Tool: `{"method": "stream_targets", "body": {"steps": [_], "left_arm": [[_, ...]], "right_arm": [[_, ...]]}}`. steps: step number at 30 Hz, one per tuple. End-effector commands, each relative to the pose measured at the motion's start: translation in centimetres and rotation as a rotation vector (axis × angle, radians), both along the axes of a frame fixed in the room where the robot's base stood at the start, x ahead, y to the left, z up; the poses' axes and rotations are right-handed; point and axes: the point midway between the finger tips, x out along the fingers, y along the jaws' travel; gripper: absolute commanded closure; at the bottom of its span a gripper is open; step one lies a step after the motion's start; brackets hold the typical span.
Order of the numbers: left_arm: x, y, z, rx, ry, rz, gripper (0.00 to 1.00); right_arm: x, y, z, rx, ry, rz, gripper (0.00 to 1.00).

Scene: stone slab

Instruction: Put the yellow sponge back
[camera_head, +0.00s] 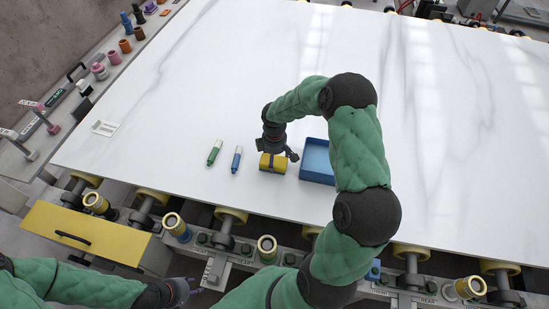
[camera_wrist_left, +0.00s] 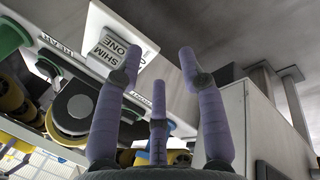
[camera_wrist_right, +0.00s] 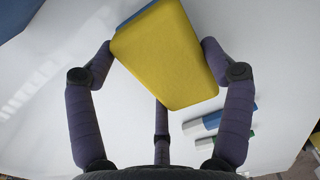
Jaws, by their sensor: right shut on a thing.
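The yellow sponge (camera_head: 268,167) is at the middle of the white slab, just left of the blue tray (camera_head: 318,172). My right gripper (camera_head: 278,156) is shut on it from above. In the right wrist view the sponge (camera_wrist_right: 168,58), yellow with a blue layer along one edge, sits between the fingers. I cannot tell whether it touches the slab. The tray's visible inside looks empty; my right arm hides its right part. My left gripper (camera_head: 188,288) is open and empty, low at the front beside the slab; its spread fingers (camera_wrist_left: 165,75) show in the left wrist view.
A green marker (camera_head: 214,153) and a blue marker (camera_head: 237,160) lie left of the sponge. A small white piece (camera_head: 105,128) lies on the slab's left edge. Rollers and a yellow drawer (camera_head: 85,238) line the front. The slab's far part is clear.

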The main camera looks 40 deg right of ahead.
Motion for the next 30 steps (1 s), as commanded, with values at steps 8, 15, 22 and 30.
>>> {"method": "stream_targets", "body": {"steps": [8, 15, 22, 30], "left_arm": [[0.0, 0.0, -0.1, 0.000, 0.000, 0.000, 0.60], [0.0, 0.0, 0.0, 0.000, 0.000, 0.000, 0.60], [0.0, 0.0, 0.9, 0.000, 0.000, 0.000, 0.60], [0.0, 0.0, 2.1, 0.000, 0.000, 0.000, 0.60]], "right_arm": [[0.0, 0.0, -0.1, 0.001, 0.001, 0.000, 0.00], [0.0, 0.0, 0.1, 0.000, 0.000, 0.000, 0.00], [0.1, 0.0, 2.8, -0.002, -0.001, 0.001, 0.00], [0.1, 0.0, 8.3, -0.002, -0.003, 0.000, 0.00]]}}
